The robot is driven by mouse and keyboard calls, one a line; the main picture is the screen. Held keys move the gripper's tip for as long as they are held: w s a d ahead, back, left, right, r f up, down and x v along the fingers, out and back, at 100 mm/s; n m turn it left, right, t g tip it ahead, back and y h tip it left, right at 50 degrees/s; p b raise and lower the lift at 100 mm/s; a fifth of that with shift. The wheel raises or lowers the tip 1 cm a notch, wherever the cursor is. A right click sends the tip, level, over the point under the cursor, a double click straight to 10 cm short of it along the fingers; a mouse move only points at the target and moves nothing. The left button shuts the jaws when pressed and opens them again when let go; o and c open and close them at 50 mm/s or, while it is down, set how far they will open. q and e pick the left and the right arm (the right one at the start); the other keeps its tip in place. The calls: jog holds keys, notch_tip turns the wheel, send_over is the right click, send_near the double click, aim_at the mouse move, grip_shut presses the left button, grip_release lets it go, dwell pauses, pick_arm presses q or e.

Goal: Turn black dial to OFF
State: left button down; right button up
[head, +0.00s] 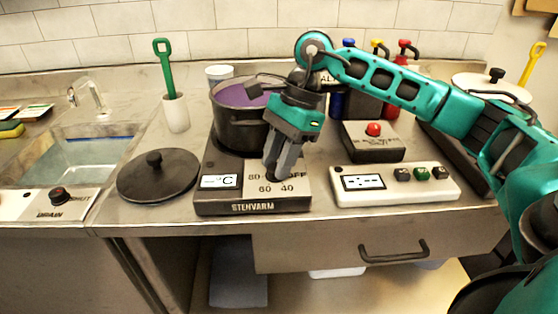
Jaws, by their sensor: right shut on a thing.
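The hot plate (235,199) marked STENVARM stands on the metal counter, with a small display reading C at its front left. Its dial face shows 80, 60, 40 and a partly covered OFF label (297,175). My right gripper (276,174) reaches down from above, its fingers shut on the black dial in the middle of these labels. The fingers hide nearly all of the dial, so I cannot tell where it points. My left gripper is not in view.
A dark pot (238,133) with purple contents stands on the hot plate behind my gripper. A black lid (158,174) lies to the left. A box with a red button (373,129) and a white panel (395,196) with buttons stand to the right.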

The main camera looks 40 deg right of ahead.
jog(key=shift+w+n+g, duration=0.1)
jog(key=shift+n+g, duration=0.3)
jog(key=shift+n, duration=0.5)
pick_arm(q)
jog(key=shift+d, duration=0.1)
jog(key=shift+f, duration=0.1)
pick_arm(e)
jog(key=shift+n, duration=0.4)
jog(key=o, duration=1.1)
jog(key=shift+c, duration=0.2)
jog(key=shift+r, duration=0.1)
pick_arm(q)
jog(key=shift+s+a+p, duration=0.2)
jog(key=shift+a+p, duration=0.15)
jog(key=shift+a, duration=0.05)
pick_arm(e)
jog(key=v, duration=1.2)
jog(key=shift+w+r, duration=0.2)
jog(key=shift+r, duration=0.15)
